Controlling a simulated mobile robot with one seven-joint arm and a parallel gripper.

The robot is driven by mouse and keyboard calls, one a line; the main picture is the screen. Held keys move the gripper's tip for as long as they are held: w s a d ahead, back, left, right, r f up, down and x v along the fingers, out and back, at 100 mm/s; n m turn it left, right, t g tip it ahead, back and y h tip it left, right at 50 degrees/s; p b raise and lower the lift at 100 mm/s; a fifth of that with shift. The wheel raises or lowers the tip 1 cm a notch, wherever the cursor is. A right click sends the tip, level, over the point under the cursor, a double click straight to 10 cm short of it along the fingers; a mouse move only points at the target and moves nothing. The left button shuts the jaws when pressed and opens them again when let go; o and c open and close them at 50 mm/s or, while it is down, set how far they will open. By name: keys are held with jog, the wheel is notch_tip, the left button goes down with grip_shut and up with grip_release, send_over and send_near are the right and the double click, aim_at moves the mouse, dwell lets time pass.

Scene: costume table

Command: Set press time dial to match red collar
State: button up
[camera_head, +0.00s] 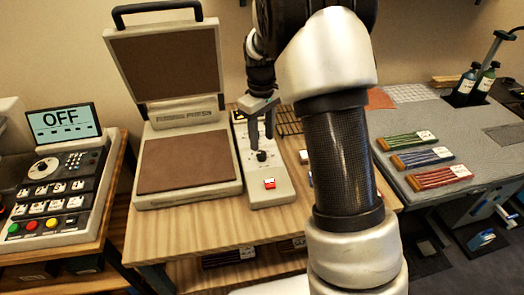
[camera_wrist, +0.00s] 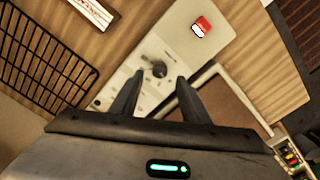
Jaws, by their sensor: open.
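The control box (camera_head: 262,185) stands right of the open press (camera_head: 185,170) on the wooden table. It has a small black dial (camera_head: 262,156) with a pale scale around it, which also shows in the wrist view (camera_wrist: 158,69). My gripper (camera_head: 261,140) points down just above the dial, fingers open. In the wrist view the fingertips (camera_wrist: 161,77) lie on either side of the dial; I cannot tell whether they touch it. The dial's setting is too small to read. No red collar can be made out; an orange-red flat piece (camera_head: 380,98) lies partly behind my arm.
A red switch (camera_head: 269,183) sits at the box's front end. A wire rack (camera_wrist: 45,60) lies beside the box. At left, a keypad console (camera_head: 55,190) has a display (camera_head: 64,121) reading "OFF". Green, blue and red strip bundles (camera_head: 440,177) and bottles (camera_head: 486,80) are at right.

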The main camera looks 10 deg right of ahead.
aim_at(262, 153)
notch_tip(262, 153, down, 6)
jog(key=shift+r, duration=0.1)
jog(key=c, duration=1.1)
jog(key=shift+o, duration=0.2)
